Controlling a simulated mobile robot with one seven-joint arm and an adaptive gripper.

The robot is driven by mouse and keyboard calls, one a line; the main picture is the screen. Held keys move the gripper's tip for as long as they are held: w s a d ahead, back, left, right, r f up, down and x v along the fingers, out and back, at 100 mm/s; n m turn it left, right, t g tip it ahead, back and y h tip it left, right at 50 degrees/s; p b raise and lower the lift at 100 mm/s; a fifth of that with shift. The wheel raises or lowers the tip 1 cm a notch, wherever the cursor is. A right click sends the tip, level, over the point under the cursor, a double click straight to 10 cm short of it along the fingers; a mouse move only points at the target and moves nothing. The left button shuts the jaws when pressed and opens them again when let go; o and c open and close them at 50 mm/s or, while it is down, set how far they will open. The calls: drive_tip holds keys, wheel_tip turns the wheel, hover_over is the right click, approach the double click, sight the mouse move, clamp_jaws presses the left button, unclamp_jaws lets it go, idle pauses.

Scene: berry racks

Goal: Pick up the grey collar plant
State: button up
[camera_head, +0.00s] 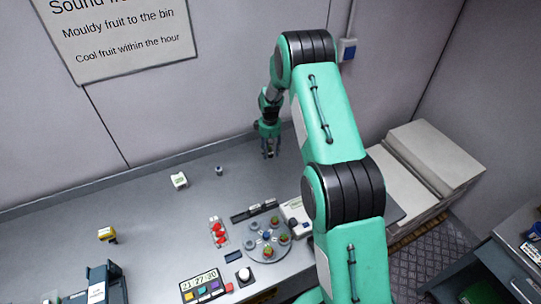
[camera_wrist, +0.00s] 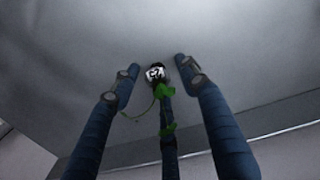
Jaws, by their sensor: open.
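My gripper (camera_head: 269,150) is over the back of the grey bench, near the wall, with its fingers pointing down. In the wrist view its dark blue fingers (camera_wrist: 157,78) are spread apart. A small plant (camera_wrist: 163,90) with green leaves and thin stems shows between them, with a black-and-white marked top or tag (camera_wrist: 155,73). A further finger shows behind the leaves. I cannot tell whether it touches the plant, nor see a grey collar clearly. In the head view I cannot make out this plant at the gripper.
A round rack (camera_head: 284,252) with several small pots stands at the front of the bench. The back middle bench is mostly clear.

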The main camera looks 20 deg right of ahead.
sight(270, 148)
drive_tip(key=c, duration=1)
drive_tip(key=shift+o, duration=0.2)
drive_tip(key=shift+r, duration=0.15)
drive_tip(key=shift+w+r, duration=0.1)
drive_tip(key=shift+r, duration=0.7)
drive_tip(key=shift+s+r, duration=0.2)
drive_tip(key=shift+r, duration=0.75)
drive_tip(key=s+a, duration=0.1)
drive_tip(key=s, duration=0.4)
drive_tip(key=s+a+r, duration=0.1)
drive_tip(key=s, duration=0.4)
drive_tip(key=s+a, duration=0.1)
drive_tip(key=s, duration=0.4)
drive_tip(key=shift+s+a+r, duration=0.15)
drive_tip(key=shift+s+a, duration=0.05)
drive_tip(key=shift+a, duration=0.1)
